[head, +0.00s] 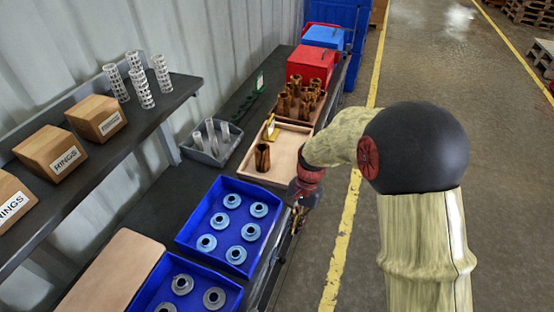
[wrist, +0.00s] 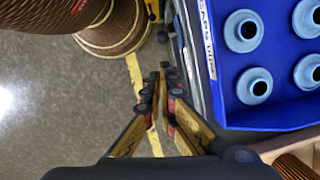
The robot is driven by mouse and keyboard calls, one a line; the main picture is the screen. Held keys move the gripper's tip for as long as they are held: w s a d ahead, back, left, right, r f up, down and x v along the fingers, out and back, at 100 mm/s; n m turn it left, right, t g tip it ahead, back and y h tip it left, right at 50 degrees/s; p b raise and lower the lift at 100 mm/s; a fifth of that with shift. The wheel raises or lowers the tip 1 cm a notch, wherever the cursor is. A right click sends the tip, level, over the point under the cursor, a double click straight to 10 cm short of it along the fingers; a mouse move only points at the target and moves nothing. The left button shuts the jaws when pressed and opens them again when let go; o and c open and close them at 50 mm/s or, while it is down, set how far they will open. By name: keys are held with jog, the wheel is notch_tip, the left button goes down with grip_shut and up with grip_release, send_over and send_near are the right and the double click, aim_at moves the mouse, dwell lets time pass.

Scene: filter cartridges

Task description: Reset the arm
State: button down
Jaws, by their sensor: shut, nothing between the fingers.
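My gripper (head: 301,195) hangs just off the right edge of the dark workbench (head: 148,192), level with the gap between the blue tray and the pale wooden tray. In the wrist view my gripper (wrist: 163,82) has its fingers brought together at the tips, with nothing held. The floor and a yellow line show beyond the fingertips. My arm bends in from the right, over the aisle.
A blue tray (head: 184,240) holds several pale blue flanged caps (head: 232,201). Behind it a pale wooden tray (head: 285,150) holds a brown cylinder (head: 262,157). A red bin (head: 310,65) stands farther back. A shelf (head: 150,118) overhangs the left. The aisle floor (head: 440,70) is clear.

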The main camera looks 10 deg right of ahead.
jog(key=s+r+n+t, duration=0.2)
jog(key=s+r, duration=0.3)
jog(key=r, duration=0.3)
jog(key=s+d+r+n+t+h, duration=0.1)
jog(key=s+r+n+t, duration=0.2)
jog(key=r, duration=0.6)
jog(key=s+r+n+t+h, duration=0.1)
jog(key=s+r+n+t, duration=0.1)
jog(key=s+r+n, duration=0.2)
jog(key=s+r, duration=0.3)
jog(key=r, duration=0.2)
jog(key=shift+s+d+r+t, duration=0.2)
jog(key=shift+s+t, duration=0.1)
jog(key=shift+s, duration=0.1)
